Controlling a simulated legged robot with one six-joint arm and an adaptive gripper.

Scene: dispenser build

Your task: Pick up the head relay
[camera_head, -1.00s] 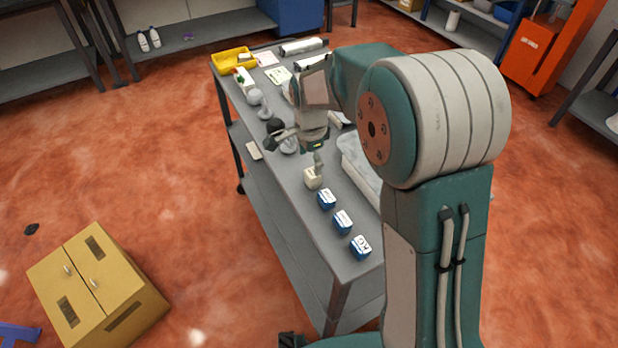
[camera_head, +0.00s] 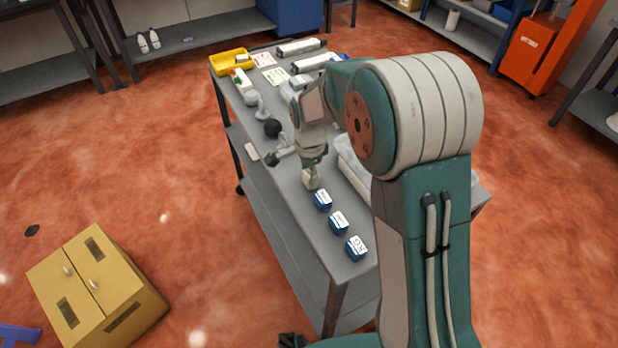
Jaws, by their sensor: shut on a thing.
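A small beige block (camera_head: 310,180), apparently the head relay, is at the far end of a row of small blocks on the grey table (camera_head: 290,205). My gripper (camera_head: 312,174) points down over it and is shut on it, with the fingers partly hiding it. I cannot tell whether the block touches the tabletop. Three blue blocks with white labelled tops continue the row toward the table's near end: one nearest the beige block (camera_head: 322,200), a middle one (camera_head: 339,222) and a near one (camera_head: 356,247).
A pale tray (camera_head: 352,165) lies right of my gripper, partly behind my arm. A dark ball (camera_head: 272,127) and a grey lamp-like item (camera_head: 252,98) stand farther back. A yellow bin (camera_head: 232,61) is at the far end.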

